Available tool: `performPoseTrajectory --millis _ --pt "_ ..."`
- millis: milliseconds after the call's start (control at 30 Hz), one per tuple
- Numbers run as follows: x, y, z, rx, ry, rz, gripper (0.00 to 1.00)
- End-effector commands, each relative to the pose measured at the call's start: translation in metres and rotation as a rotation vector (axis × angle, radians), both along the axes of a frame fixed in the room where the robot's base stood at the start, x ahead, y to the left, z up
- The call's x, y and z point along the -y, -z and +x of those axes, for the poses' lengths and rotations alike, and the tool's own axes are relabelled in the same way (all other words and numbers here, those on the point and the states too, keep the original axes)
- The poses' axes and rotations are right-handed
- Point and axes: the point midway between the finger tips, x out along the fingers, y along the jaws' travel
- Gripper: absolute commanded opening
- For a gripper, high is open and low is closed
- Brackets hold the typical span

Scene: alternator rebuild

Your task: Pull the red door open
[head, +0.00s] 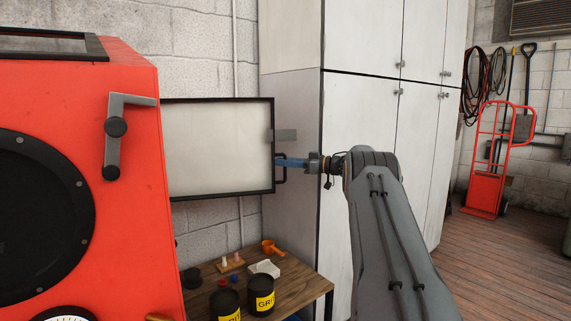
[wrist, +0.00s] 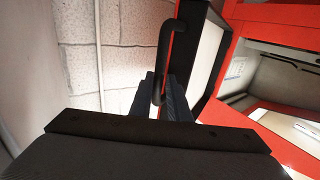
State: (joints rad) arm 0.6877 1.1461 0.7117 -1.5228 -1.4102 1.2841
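The red door stands swung out from the right side of the red cabinet (head: 140,200). In the head view its pale inner panel (head: 220,148) with a black border faces me. In the wrist view the door (wrist: 207,50) shows edge-on, and the cabinet opening (wrist: 290,75) is uncovered beside it. The black door handle (head: 281,170) sticks out past the door's free edge; it also shows as a bent bar in the wrist view (wrist: 166,45). My gripper (head: 282,162) has its blue fingers on either side of this bar, and they look closed on it (wrist: 161,98).
A grey latch plate (head: 286,135) juts from the door edge. Tall white cabinets (head: 360,130) stand close behind my gripper. A wooden table (head: 310,285) with black tins (head: 261,295) is below the door. Open floor (head: 490,260) lies to the right.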

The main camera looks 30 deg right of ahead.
Motion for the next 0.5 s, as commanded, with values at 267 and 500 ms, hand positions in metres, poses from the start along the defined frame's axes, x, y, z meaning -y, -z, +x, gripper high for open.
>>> performPoseTrajectory --millis 267,500 --pt "0.004 0.0 -0.004 -0.001 0.001 -0.001 0.18" --pt "0.026 0.001 -0.026 -0.001 0.006 0.001 0.18"
